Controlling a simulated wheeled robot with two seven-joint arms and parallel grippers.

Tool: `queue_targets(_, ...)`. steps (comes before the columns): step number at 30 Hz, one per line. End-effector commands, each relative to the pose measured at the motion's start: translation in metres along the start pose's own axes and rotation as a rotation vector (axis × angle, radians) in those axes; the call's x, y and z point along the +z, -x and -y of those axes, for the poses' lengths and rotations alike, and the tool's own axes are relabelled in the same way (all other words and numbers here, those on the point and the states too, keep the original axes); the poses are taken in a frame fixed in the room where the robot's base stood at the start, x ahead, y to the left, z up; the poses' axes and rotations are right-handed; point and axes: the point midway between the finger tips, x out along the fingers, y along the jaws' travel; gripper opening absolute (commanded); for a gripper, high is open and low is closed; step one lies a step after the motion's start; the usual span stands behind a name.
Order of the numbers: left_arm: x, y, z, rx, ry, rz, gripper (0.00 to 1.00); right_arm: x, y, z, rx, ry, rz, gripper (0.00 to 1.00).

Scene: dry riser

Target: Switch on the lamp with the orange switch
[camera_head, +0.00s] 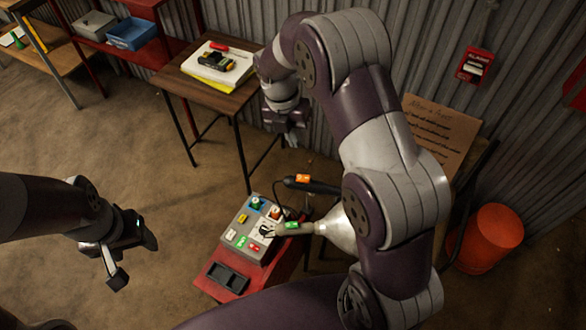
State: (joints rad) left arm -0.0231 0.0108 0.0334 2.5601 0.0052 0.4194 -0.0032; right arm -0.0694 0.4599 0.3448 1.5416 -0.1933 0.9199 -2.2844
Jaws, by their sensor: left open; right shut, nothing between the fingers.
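A dark lamp-like rod (322,187) with an orange switch (303,179) lies or hangs just behind the grey button box, its far end hidden behind my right arm. A pale grey cone-shaped piece (340,231) with a green switch (291,226) reaches over the box's right side. I cannot tell whether either is lit. My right gripper (291,138) is shut and empty, beside the wooden table and above and behind the orange switch. My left gripper (133,262) is open and empty over the floor, well to the left of the box.
The grey button box (232,222) has several coloured buttons and sits on a red stand (216,290). A wooden table (190,80) holds a yellow-and-black device (221,61). A red alarm box (474,65) is on the wall. An orange bucket (485,238) stands right.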

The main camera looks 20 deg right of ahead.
Motion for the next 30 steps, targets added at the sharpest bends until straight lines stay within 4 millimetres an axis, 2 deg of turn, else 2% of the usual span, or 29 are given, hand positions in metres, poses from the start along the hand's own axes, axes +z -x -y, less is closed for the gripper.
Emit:
queue_targets(4, 0.0, 0.0, 0.0, 0.0, 0.0, 0.0, 0.61, -0.001, 0.0, 0.001, -0.002, 0.082, -0.003, 0.0)
queue_targets(12, 0.0, 0.0, 0.0, 0.0, 0.0, 0.0, 0.61, -0.001, 0.0, 0.001, -0.001, 0.082, -0.002, 0.0)
queue_targets(16, 0.0, 0.003, 0.0, 0.0, 0.0, 0.0, 0.61, -0.001, -0.009, 0.001, -0.002, 0.081, -0.004, 0.0)
queue_targets(20, -0.001, 0.007, 0.0, 0.0, 0.0, 0.0, 0.61, -0.002, -0.032, 0.002, -0.004, 0.08, -0.007, 0.0)
queue_targets(30, -0.003, 0.021, 0.0, 0.0, 0.0, 0.0, 0.61, -0.002, -0.104, 0.002, -0.003, 0.08, -0.006, 0.0)
